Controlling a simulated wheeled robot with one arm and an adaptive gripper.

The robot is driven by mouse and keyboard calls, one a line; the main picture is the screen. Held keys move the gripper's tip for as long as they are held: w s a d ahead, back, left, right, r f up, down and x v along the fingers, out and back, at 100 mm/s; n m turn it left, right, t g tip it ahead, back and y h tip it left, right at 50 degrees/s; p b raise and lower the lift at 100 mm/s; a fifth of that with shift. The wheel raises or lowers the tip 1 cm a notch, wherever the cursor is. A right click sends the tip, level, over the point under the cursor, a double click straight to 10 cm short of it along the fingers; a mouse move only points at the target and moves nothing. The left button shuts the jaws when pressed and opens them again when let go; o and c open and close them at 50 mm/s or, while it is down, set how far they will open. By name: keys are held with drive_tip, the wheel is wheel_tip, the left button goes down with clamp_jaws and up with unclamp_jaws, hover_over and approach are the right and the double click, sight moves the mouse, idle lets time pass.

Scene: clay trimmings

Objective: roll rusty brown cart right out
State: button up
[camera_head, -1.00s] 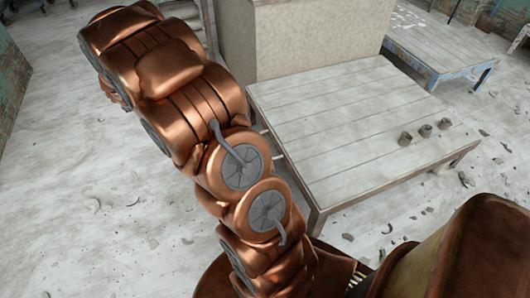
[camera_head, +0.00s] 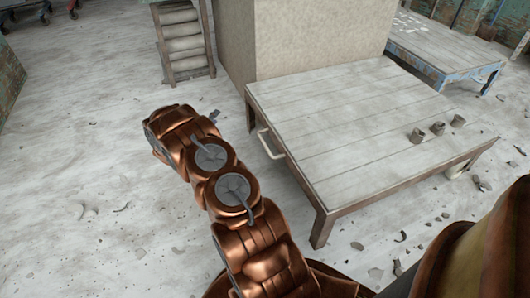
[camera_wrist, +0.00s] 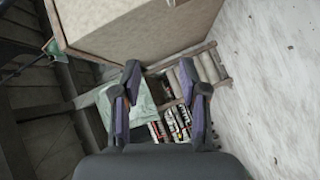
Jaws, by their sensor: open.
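I cannot clearly make out a rusty brown cart. A pale bar handle (camera_head: 269,144) sticks out at the left side of the low plank-topped table (camera_head: 340,120); whether it belongs to the table or to something under it, I cannot tell. The space under the tabletop is mostly hidden. My gripper (camera_wrist: 167,79) is open and empty in the wrist view, its two dark fingers apart.
A brown wooden rack (camera_head: 176,73) with rolls stands behind, beside a big beige block (camera_head: 300,40). The wrist view shows this rack (camera_wrist: 222,62) with bottles and green cloth (camera_wrist: 112,105). The floor at left is clear except for scraps.

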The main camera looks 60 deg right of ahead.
drive_tip(key=s+d+f+g+h+b, duration=0.3)
drive_tip(key=s+f+g+b, duration=0.1)
drive_tip(key=s+f, duration=0.55)
drive_tip(key=g+h+b, duration=0.1)
drive_tip(key=g+b, duration=0.2)
drive_tip(key=g, duration=0.1)
approach(265, 144)
drive_tip(key=d, duration=0.3)
drive_tip(key=shift+s+f+b+x, duration=0.1)
drive_tip(key=shift+b+x, duration=0.5)
drive_tip(key=shift+x, duration=1.15)
drive_tip(key=shift+s+f+b+x, duration=0.15)
drive_tip(key=shift+b+x, duration=0.45)
drive_tip(key=shift+x, duration=1.1)
drive_tip(key=shift+c, duration=0.4)
clamp_jaws()
